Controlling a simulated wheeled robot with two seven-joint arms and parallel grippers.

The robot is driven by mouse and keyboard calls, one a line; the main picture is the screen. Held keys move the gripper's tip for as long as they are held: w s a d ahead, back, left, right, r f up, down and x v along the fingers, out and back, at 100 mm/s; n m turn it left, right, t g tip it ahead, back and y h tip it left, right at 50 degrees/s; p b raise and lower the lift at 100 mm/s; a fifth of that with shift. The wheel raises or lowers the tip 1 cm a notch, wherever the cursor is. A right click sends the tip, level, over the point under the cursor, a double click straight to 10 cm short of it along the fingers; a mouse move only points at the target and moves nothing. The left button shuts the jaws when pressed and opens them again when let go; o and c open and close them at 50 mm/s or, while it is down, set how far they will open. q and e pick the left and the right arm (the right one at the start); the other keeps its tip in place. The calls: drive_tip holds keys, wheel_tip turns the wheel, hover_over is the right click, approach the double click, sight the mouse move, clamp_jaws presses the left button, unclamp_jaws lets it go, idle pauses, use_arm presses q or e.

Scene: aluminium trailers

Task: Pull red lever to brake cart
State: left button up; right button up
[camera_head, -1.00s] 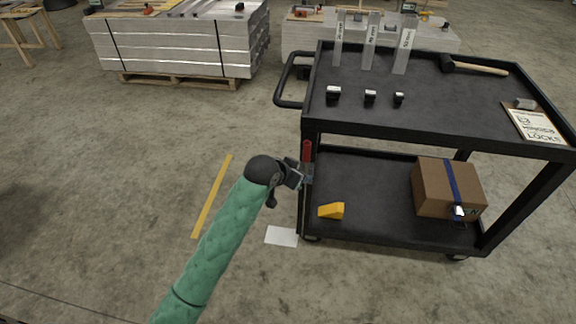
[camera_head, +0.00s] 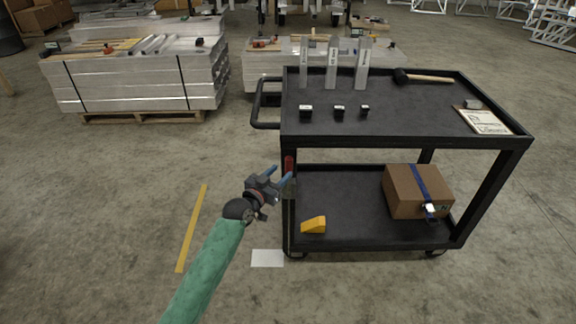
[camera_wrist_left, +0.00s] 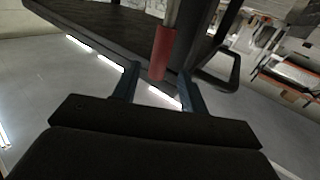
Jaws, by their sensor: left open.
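The black two-shelf cart (camera_head: 400,136) stands at the right in the head view. The red lever (camera_head: 289,164) sits at the cart's near left leg, below the top shelf. My left gripper (camera_head: 279,179) is open, just left of the lever in the head view. In the left wrist view the red lever grip (camera_wrist_left: 161,52) hangs ahead, between the lines of the two blue fingers of my gripper (camera_wrist_left: 158,82), and I see no closed grip on it. The lever's lower part is partly hidden in the head view. My right gripper is not in view.
The cart's push handle (camera_head: 264,104) juts out left above the lever. A yellow wedge (camera_head: 313,225) and a strapped box (camera_head: 404,192) rest on the lower shelf. A white sheet (camera_head: 267,258) and a yellow line (camera_head: 192,228) mark the otherwise clear floor.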

sight(287, 167)
use_arm(q)
drive_tip(key=shift+x, duration=2.95)
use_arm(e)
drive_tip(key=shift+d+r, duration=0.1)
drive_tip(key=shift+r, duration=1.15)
use_arm(q)
clamp_jaws()
